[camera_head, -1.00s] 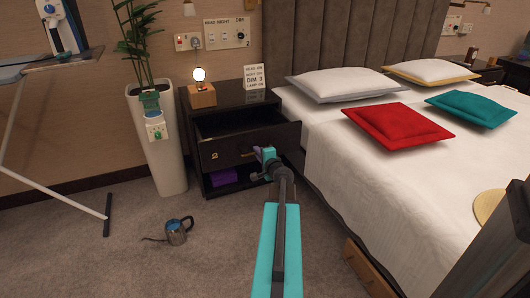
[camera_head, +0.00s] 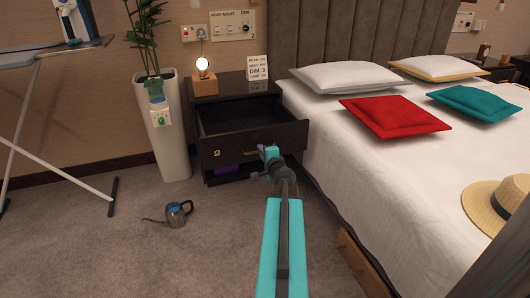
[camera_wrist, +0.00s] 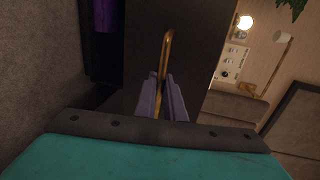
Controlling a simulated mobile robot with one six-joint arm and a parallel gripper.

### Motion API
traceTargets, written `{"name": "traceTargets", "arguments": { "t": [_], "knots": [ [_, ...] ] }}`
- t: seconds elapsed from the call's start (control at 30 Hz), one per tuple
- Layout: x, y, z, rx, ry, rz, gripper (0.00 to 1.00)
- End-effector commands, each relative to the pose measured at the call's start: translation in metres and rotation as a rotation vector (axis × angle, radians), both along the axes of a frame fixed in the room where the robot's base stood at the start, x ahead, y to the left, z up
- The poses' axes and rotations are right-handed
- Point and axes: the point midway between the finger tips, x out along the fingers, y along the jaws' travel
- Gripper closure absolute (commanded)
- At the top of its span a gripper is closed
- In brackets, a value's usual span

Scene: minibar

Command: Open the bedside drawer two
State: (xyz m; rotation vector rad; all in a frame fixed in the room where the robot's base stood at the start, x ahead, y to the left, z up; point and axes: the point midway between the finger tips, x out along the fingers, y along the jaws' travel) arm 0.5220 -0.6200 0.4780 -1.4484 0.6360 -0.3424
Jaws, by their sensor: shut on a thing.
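The bedside drawer (camera_head: 217,153) is a dark drawer with a brass handle, marked "2" on its left front. It stands pulled out of the dark nightstand (camera_head: 232,89), and its empty-looking inside shows from above. My gripper (camera_head: 266,154) is at the drawer front, shut on the brass handle. In the wrist view the handle (camera_wrist: 167,46) runs between the two purple-grey fingers of my gripper (camera_wrist: 163,92). In the head view my gripper hides most of the handle.
A purple item (camera_head: 228,168) lies in the open shelf below the drawer. The bed (camera_head: 340,175) stands close on the right. Carpet in front of the nightstand is clear.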

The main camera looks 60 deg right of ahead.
Motion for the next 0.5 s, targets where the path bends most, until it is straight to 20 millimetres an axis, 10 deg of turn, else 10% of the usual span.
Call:
{"name": "traceTargets", "arguments": {
  "t": [0.13,0.27,0.5],
  "knots": [
    [0.0022,0.0029,-0.0001,0.004,-0.001,0.015,1.00],
    [0.0000,0.0005,-0.0001,0.003,-0.001,0.010,0.72],
    [-0.0026,-0.0022,-0.0001,0.003,-0.001,0.004,0.72]
  ]
}}
